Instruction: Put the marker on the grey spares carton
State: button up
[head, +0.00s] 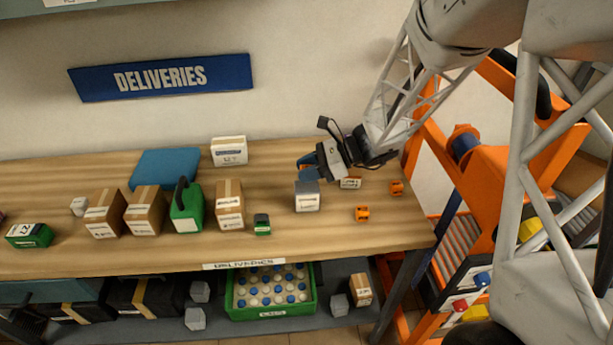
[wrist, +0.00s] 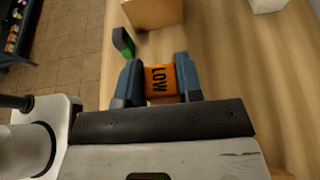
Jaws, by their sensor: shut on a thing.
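My gripper (head: 306,170) is shut on an orange block, the marker, which reads "LOW" in the wrist view (wrist: 161,80). The block sits between the blue fingers (wrist: 160,82). In the head view the gripper hangs over the bench just above or behind a small grey carton (head: 307,203) with a pale label on its front. I cannot read that label, nor tell the exact gap between gripper and carton. The carton is not clearly visible in the wrist view. Two other small orange blocks stand to the right, one nearer (head: 362,213) and one farther (head: 397,187).
A labelled box (head: 350,183) stands right of the grey carton. A brown carton (head: 230,207), a small green item (head: 262,224), a green can (head: 187,207) and a white box (head: 229,151) stand left. Bare bench (head: 310,240) lies in front.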

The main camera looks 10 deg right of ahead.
jog(key=shift+f, duration=1.25)
jog(key=shift+f, duration=0.1)
jog(key=o, duration=0.9)
jog(key=v, duration=1.2)
